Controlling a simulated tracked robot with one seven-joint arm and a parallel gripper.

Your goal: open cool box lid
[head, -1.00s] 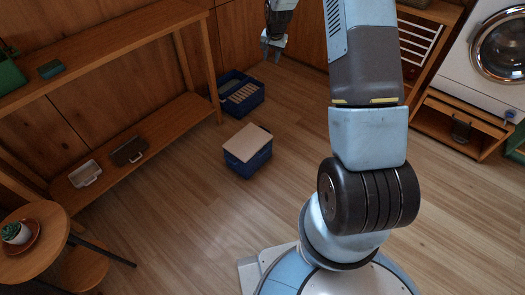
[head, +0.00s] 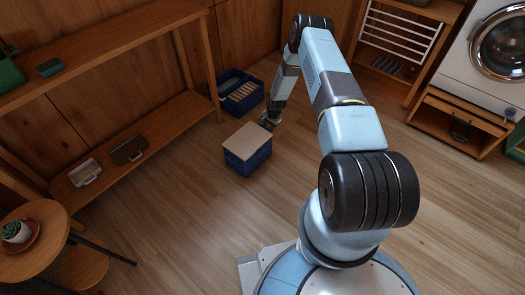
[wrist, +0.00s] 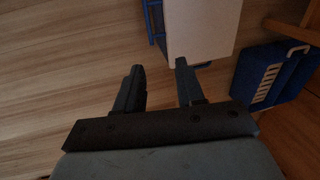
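The cool box (head: 246,164) is a blue box standing on the wooden floor. Its flat beige lid (head: 248,140) lies shut on top. In the wrist view the lid (wrist: 204,28) shows at the top, with a strip of the blue box (wrist: 153,22) along its left side. My gripper (head: 268,122) is close to the lid's right corner in the head view. In the wrist view my gripper (wrist: 160,70) has its two fingers apart with nothing between them. The fingertips are just short of the lid's near edge; I cannot tell whether they touch.
A blue crate (head: 260,92) with slatted contents stands behind the cool box, near the shelf. The wooden shelf (head: 150,113) runs along the left wall. A round table (head: 57,222) is at lower left. The floor in front of the cool box is clear.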

